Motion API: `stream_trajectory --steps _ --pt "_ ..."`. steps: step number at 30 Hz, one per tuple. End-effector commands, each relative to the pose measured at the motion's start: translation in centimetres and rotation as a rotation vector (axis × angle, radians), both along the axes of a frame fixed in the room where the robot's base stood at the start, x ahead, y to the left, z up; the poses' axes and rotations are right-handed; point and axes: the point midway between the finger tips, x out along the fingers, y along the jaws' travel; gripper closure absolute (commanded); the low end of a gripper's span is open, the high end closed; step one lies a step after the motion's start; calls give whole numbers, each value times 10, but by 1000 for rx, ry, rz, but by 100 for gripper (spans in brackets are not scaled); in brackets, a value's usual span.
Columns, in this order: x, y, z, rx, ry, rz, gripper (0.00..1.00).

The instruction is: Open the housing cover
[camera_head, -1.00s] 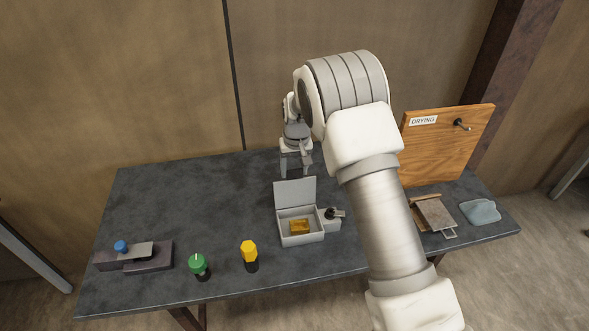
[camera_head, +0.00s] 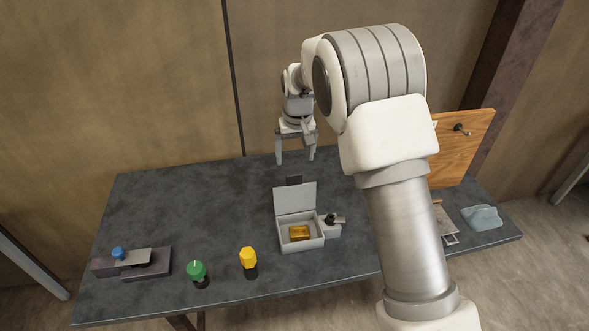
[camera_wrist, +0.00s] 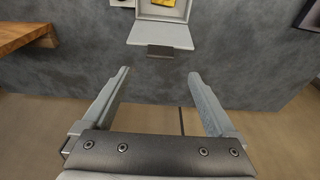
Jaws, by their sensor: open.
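The grey housing (camera_head: 301,243) stands on the table with its cover (camera_head: 295,198) raised upright at the back edge. An amber block (camera_head: 299,233) lies inside the housing. A dark tab (camera_head: 294,180) shows at the cover's top edge. My gripper (camera_head: 296,160) is open and empty, behind and above the housing, apart from the cover. In the wrist view my open gripper (camera_wrist: 155,75) has nothing between its fingers. The cover (camera_wrist: 160,34) and its dark tab (camera_wrist: 160,51) lie beyond the fingertips, with part of the amber block (camera_wrist: 164,2) visible.
A dark lever (camera_head: 335,219) sits at the housing's right side. A yellow knob (camera_head: 248,259), a green knob (camera_head: 197,270) and a dark block with a blue knob (camera_head: 118,253) stand left. A wooden board (camera_head: 458,150) and a grey-blue cloth (camera_head: 482,217) are right. The table's left back is clear.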

Motion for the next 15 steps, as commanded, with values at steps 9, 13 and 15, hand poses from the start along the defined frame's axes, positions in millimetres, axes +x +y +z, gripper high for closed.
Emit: stream_trajectory --steps 9,13,15 --pt "-11 -3 68 2 -3 -1 7" --pt "-13 -4 81 2 -2 -1 7" --pt "-14 -4 85 2 -2 -1 7"
